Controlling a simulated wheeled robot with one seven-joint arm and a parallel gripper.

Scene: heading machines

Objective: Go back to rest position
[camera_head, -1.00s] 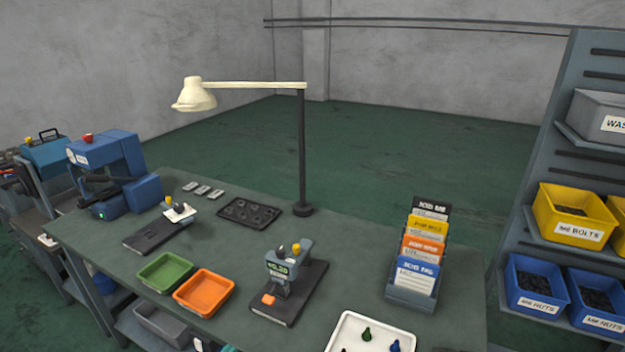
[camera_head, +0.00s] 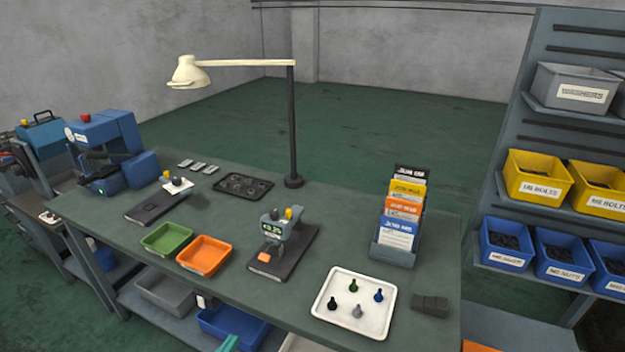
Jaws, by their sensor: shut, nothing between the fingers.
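My gripper is not clearly in view in the head view. The workbench (camera_head: 330,225) stands in front of me. On it are a gauge device with a green display (camera_head: 277,228), a green tray (camera_head: 167,237), an orange tray (camera_head: 204,254) and a white tray (camera_head: 331,309) with several small pegs in it. A blue machine (camera_head: 105,145) stands at the bench's left end.
A cream lamp (camera_head: 188,72) on a dark post rises from the bench's back. A card rack (camera_head: 396,250) and a dark grey block (camera_head: 430,305) stand at the right. A shelf rack (camera_head: 512,120) with yellow and blue bins stands beyond. Green floor behind is clear.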

